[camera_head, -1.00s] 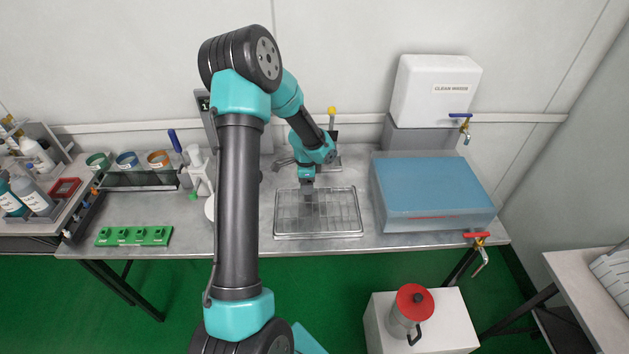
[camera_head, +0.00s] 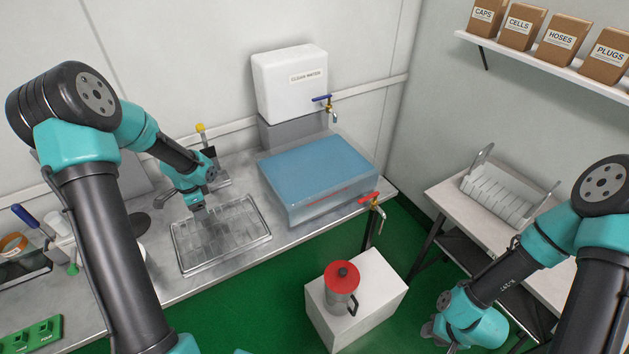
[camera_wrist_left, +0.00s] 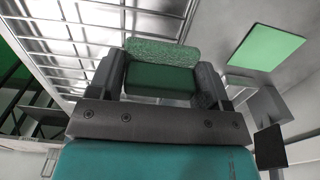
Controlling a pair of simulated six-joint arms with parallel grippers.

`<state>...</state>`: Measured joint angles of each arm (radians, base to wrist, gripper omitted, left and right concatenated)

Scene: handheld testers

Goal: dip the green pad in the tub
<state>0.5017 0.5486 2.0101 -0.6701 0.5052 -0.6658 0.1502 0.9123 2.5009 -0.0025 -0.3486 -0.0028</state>
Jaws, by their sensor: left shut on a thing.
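The tub (camera_head: 300,205) is a clear box filled with blue water, right of the wire rack in the head view. My left gripper (camera_head: 201,211) is low over the rack, left of the tub and apart from it. In the left wrist view the gripper is shut on the green pad (camera_wrist_left: 160,79), a dark green block with a paler, speckled far side. The pad is too small to make out in the head view. My right gripper (camera_head: 441,333) hangs at the lower right, in front of the side bench; its fingers are too unclear to judge.
The rack tray (camera_head: 255,240) lies on the metal bench. A clean water tank (camera_head: 290,85) with a blue tap stands behind the tub. A red-handled tap (camera_head: 371,198) sticks out from the tub's front right. A red-lidded jug (camera_head: 342,285) stands on a white block. A dish rack (camera_head: 497,198) is at right.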

